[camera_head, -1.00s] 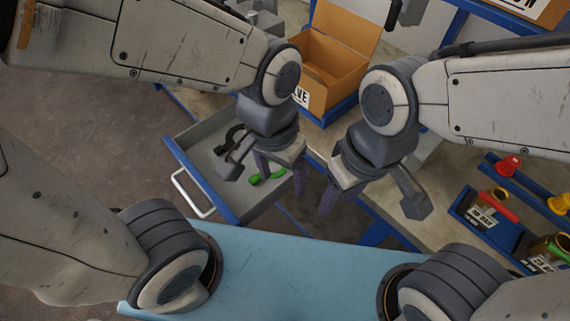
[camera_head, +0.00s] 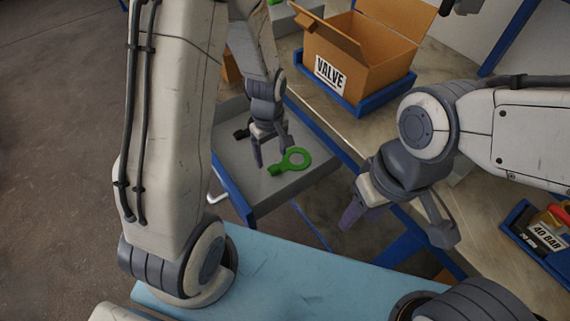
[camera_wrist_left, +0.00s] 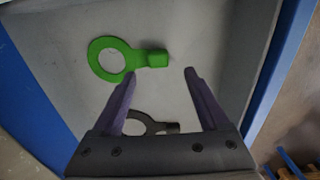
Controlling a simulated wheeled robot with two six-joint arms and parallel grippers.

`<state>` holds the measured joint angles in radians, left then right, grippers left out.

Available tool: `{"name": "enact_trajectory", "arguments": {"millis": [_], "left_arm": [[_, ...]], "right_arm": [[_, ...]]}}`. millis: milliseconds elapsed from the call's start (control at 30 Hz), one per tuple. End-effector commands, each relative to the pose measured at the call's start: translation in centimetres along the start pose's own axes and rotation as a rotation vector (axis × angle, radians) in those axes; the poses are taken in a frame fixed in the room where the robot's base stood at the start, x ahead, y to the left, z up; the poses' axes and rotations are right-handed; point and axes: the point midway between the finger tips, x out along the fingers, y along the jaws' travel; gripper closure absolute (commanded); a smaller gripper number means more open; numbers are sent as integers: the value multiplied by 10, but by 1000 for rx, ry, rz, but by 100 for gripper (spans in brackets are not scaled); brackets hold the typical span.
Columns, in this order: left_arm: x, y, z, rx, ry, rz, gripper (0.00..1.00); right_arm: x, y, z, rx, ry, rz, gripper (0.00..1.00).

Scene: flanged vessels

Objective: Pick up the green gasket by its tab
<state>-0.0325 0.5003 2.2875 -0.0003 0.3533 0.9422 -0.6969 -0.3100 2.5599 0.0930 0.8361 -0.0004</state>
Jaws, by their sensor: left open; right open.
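The green gasket (camera_head: 294,158), a flat ring with a tab, lies in the open grey drawer (camera_head: 305,182). In the left wrist view the green gasket (camera_wrist_left: 128,59) lies beyond my fingertips, with its tab ahead of the gap between them. My left gripper (camera_head: 271,158) is open and empty over the drawer, just left of the ring in the head view. It also shows in the left wrist view (camera_wrist_left: 160,82), fingers apart. My right gripper (camera_head: 385,215) is open and empty, at the right of the drawer near the bench edge.
A dark ring-shaped gasket (camera_wrist_left: 150,126) lies in the drawer, partly behind my left fingers. Blue drawer walls (camera_wrist_left: 40,85) stand close around. A cardboard box marked VALVE (camera_head: 345,62) sits on the bench. A blue bin (camera_head: 530,240) is at the right.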

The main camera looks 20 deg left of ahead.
Motion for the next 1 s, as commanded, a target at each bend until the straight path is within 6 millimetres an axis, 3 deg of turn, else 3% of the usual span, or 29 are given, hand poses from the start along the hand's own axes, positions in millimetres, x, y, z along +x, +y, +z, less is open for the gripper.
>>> {"name": "enact_trajectory", "arguments": {"millis": [300,633,833,1000], "left_arm": [[44,2,4,0,-2,-3,22],[50,3,4,0,0,0,22],[50,3,4,1,0,0,98],[50,3,4,1,0,0,98]], "right_arm": [[8,1,0,0,0,0,50],[8,1,0,0,0,0,50],[8,1,0,0,0,0,50],[8,1,0,0,0,0,50]]}}
